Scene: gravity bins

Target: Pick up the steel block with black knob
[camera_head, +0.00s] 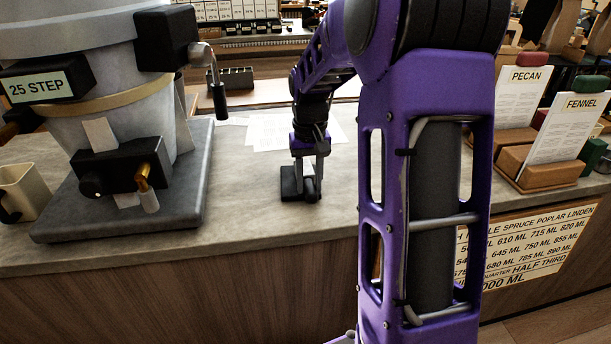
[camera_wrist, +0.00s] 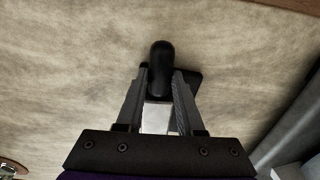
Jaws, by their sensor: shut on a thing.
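The steel block with black knob (camera_head: 291,184) is on the grey stone counter, near its front edge in the head view. It looks dark there. In the wrist view its rounded black knob (camera_wrist: 160,68) stands up between the fingers, and a dark corner of the block (camera_wrist: 192,77) shows behind the right finger. My gripper (camera_head: 309,178) points down at the block. In the wrist view my gripper (camera_wrist: 160,85) has its fingers on either side of the knob, shut on it. Whether the block touches the counter or is slightly raised, I cannot tell.
A large grey machine (camera_head: 130,120) on a slab base stands at the left, with a cream mug (camera_head: 22,190) beside it. Papers (camera_head: 285,131) lie behind my gripper. Wooden card holders (camera_head: 540,168) stand at the right. The counter around the block is clear.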

